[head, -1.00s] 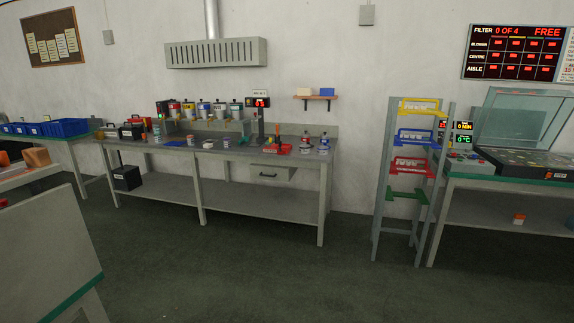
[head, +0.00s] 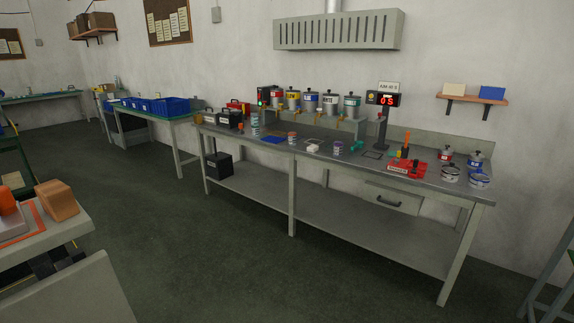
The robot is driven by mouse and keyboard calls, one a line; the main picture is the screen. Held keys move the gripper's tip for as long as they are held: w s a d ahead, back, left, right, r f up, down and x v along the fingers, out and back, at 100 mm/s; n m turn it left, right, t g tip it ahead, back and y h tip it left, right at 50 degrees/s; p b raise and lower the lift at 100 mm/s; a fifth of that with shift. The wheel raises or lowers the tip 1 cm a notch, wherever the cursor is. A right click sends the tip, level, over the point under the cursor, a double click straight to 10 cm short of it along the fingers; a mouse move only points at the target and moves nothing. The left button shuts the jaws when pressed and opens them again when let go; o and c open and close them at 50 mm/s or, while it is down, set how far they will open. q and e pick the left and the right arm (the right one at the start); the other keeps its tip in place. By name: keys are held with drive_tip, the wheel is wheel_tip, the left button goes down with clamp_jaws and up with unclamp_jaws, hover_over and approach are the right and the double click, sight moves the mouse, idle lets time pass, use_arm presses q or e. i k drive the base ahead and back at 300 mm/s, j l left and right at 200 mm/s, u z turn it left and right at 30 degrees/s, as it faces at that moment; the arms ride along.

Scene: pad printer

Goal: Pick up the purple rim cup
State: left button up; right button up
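A small cup that looks purple-rimmed (head: 338,147) stands upright on the grey workbench (head: 405,175), right of the middle of the bench top. It is small in the picture, so its rim colour is hard to be sure of. Another small cup with a reddish-orange rim (head: 292,138) stands to its left. Neither of my grippers shows in the head view.
Several paint cans (head: 311,100) stand on a rack at the back of the bench. A pale table (head: 50,235) is at the near left. The floor before the bench is clear.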

sight(338, 147)
drive_tip(key=i+j, duration=0.1)
drive_tip(key=i, duration=1.75)
